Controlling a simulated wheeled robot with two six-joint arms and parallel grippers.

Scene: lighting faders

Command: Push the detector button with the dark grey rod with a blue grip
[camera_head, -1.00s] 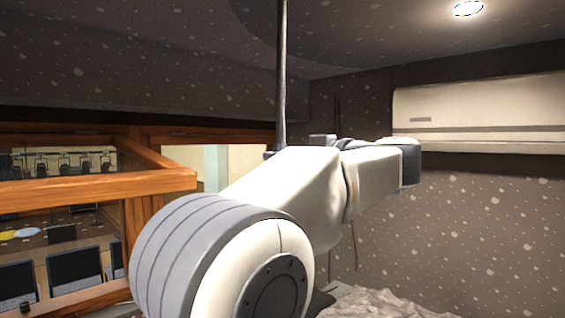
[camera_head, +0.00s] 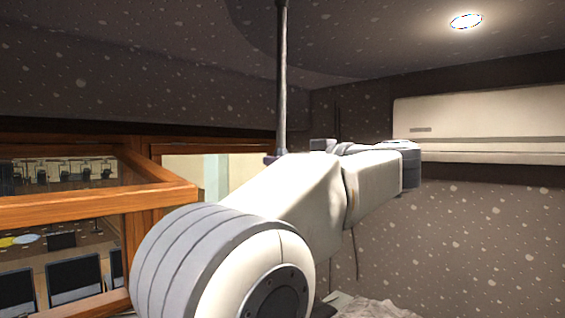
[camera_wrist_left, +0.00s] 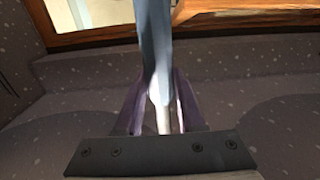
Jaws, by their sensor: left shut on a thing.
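The dark grey rod (camera_head: 282,80) stands upright in the head view and runs up past the top edge. Its lower end goes down behind my left arm, beside a small dark part of my left gripper (camera_head: 277,158). In the left wrist view my left gripper (camera_wrist_left: 162,92) is shut on the rod's blue grip (camera_wrist_left: 154,45), which passes between the two dark fingers. The rod's upper tip is out of view. I cannot make out the detector or its button in either view. My right gripper is not in view.
A glowing round lamp (camera_head: 466,21) is on the speckled ceiling. A cream wall unit (camera_head: 480,115) hangs at the right. A wooden window frame (camera_head: 100,205) stands at the left, with chairs beyond it. A pale crumpled thing (camera_head: 370,308) lies low at the bottom.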

